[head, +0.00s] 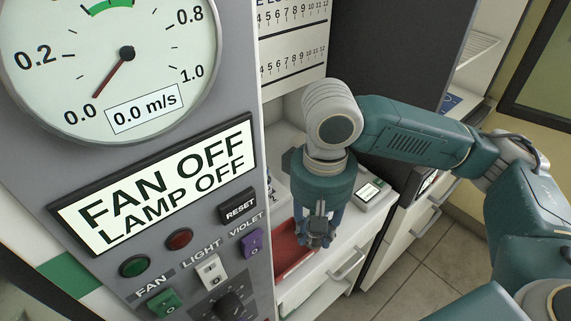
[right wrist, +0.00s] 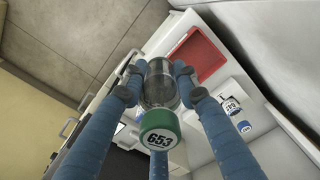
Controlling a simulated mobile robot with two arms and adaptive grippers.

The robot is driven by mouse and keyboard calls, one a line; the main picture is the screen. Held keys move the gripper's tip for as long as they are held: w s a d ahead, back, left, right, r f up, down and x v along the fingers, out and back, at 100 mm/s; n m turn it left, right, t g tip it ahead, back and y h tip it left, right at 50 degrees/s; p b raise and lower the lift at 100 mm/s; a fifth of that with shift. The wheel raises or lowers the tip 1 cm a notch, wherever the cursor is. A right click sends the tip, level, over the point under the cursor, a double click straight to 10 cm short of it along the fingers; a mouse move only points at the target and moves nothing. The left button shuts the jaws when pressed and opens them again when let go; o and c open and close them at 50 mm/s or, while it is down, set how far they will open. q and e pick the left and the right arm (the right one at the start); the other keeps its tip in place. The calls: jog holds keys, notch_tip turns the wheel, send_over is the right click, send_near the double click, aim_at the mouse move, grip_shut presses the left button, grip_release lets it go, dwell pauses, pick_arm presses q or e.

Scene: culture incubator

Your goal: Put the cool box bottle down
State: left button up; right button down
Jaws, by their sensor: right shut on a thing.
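My right gripper (head: 318,232) points down over the white counter at the middle of the head view. In the right wrist view its blue fingers are shut around a clear bottle (right wrist: 158,90) with a green cap (right wrist: 159,132) marked 653. The bottle is mostly hidden by the fingers in the head view. A red tray (head: 290,252) lies on the counter just left of the gripper; it also shows in the right wrist view (right wrist: 200,55), beyond the bottle. I cannot tell how high the bottle is above the counter. My left gripper is not in view.
A grey control panel (head: 232,285) with a gauge and switches fills the left of the head view. A white device with a display (head: 369,192) stands right of the gripper. Drawers with handles (head: 349,262) are below.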

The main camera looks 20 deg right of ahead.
jog(key=w+d+r+m+b, duration=0.1)
jog(key=w+d+r+m, duration=0.15)
jog(key=w, duration=0.65)
jog(key=w+d+r+m, duration=0.1)
jog(key=w+d+r, duration=0.15)
jog(key=w, duration=0.65)
jog(key=f, duration=0.6)
jog(key=f+p, duration=0.1)
jog(key=f, duration=1.2)
jog(key=shift+s+d+f+p, duration=0.25)
jog(key=shift+d+p, duration=0.1)
jog(key=shift+f, duration=0.1)
jog(key=c, duration=1.3)
grip_release()
